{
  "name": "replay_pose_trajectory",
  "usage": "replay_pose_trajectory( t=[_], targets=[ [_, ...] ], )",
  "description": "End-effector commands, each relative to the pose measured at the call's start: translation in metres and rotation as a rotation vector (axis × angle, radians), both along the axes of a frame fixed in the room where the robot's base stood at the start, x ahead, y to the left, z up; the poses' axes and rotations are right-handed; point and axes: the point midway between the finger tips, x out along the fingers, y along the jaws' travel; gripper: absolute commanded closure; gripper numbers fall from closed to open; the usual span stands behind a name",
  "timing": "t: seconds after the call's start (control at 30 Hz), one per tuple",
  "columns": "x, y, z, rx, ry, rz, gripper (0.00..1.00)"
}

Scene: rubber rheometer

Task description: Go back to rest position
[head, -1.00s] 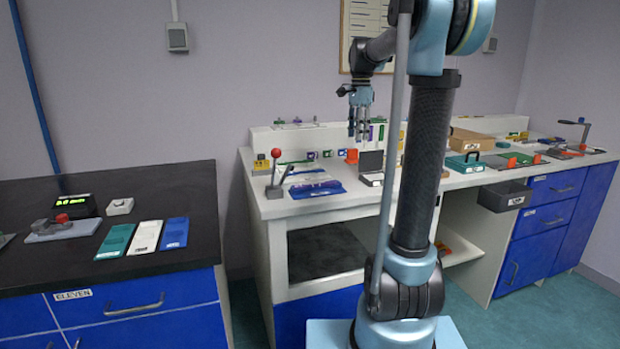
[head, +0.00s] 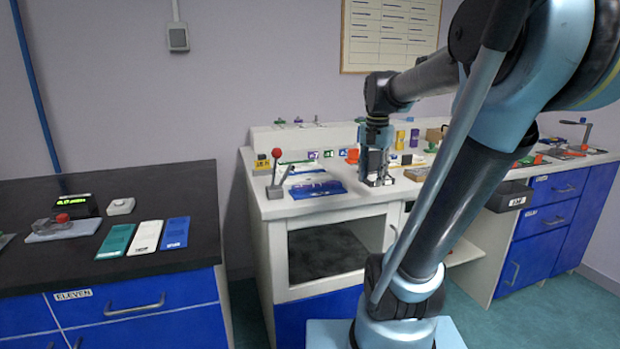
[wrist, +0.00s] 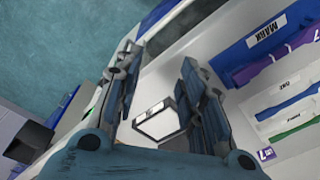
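My gripper (head: 375,182) hangs pointing down over the front of the white bench (head: 300,206), right of the blue tray. In the wrist view my gripper (wrist: 162,58) has its two fingers apart, with nothing held between them. A small grey-and-white box (wrist: 160,122) shows below and between the fingers. In the head view the gripper mostly covers this box, so I cannot tell whether they touch.
A red-knobbed lever (head: 276,154) and a blue tray (head: 316,189) stand left of the gripper. Coloured blocks line the bench behind. The black counter (head: 150,190) at left holds flat coloured plates (head: 146,236).

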Motion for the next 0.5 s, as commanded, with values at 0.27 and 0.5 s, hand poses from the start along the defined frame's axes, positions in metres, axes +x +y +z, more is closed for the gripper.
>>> replay_pose_trajectory(
  t=[0.27, 0.5],
  targets=[
    [-0.072, -0.002, -0.063, -0.028, -0.040, 0.253, 0.63],
    [-0.125, -0.004, -0.123, -0.061, -0.073, 0.468, 0.63]
  ],
)
